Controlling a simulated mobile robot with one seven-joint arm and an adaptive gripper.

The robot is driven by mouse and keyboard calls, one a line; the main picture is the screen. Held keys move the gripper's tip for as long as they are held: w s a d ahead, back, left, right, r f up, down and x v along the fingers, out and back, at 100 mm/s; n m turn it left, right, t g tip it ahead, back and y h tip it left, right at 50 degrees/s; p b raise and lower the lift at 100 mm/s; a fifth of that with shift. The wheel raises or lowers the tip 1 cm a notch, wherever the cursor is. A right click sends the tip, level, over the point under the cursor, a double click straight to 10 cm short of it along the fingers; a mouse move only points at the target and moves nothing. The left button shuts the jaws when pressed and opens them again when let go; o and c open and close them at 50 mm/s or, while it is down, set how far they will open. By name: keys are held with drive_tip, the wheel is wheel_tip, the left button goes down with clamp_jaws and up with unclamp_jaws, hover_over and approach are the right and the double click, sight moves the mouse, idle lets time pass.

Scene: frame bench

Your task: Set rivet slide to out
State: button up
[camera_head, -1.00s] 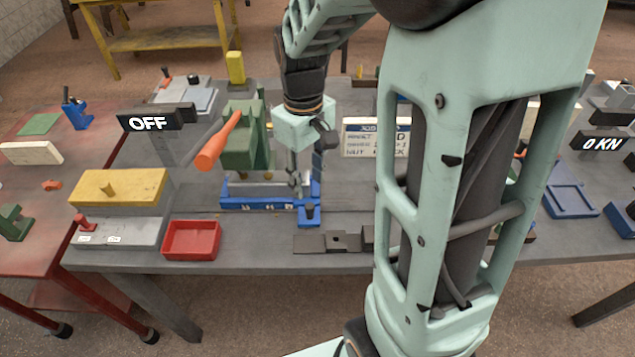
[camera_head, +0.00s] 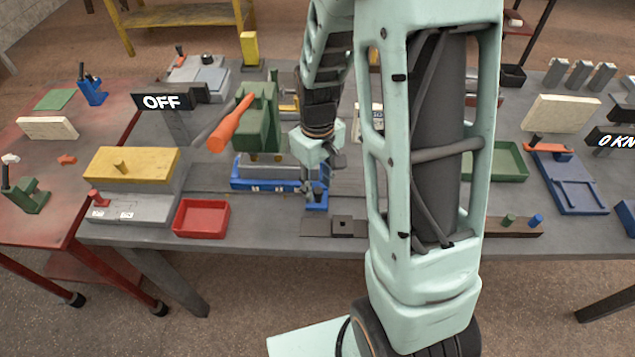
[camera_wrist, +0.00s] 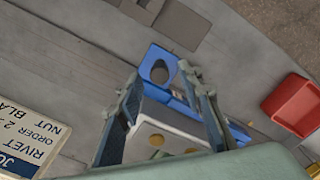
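The blue rivet fixture (camera_head: 262,184) lies on the bench under the green press (camera_head: 258,125), with a grey block on top. A blue tab with a dark upright knob (camera_head: 317,192) sticks out at its front right. My gripper (camera_head: 311,184) points down above this tab. In the wrist view its two fingers (camera_wrist: 157,72) are apart, with the blue tab (camera_wrist: 150,52) and dark knob showing between and beyond the tips. A pale surface with brass-coloured dots also shows between the fingers. Whether the fingers touch the knob I cannot tell.
The green press with its orange handle (camera_head: 230,124) stands close left of my gripper. A red tray (camera_head: 201,217) lies front left, and dark blocks (camera_head: 345,226) lie at the front edge. A lettered sign card (camera_wrist: 23,140) shows in the wrist view. My arm hides the bench's middle right.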

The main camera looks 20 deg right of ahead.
drive_tip(key=shift+f, duration=0.1)
drive_tip(key=shift+c, duration=0.6)
clamp_jaws()
drive_tip(key=shift+d, duration=0.1)
drive_tip(key=shift+s+d, duration=0.1)
drive_tip(key=shift+d, duration=0.1)
drive_tip(key=s+d+b, duration=0.1)
drive_tip(key=s+d, duration=0.1)
drive_tip(key=d, duration=0.6)
drive_tip(key=s+d+b, duration=0.2)
drive_tip(key=s+d, duration=0.1)
drive_tip(key=d, duration=0.6)
drive_tip(key=s+d+b, duration=0.2)
drive_tip(key=s+d, duration=0.1)
drive_tip(key=d, duration=0.5)
drive_tip(key=shift+s+d, duration=0.15)
drive_tip(key=shift+d, duration=0.15)
drive_tip(key=shift+o, duration=0.6)
unclamp_jaws()
drive_tip(key=shift+d, duration=0.1)
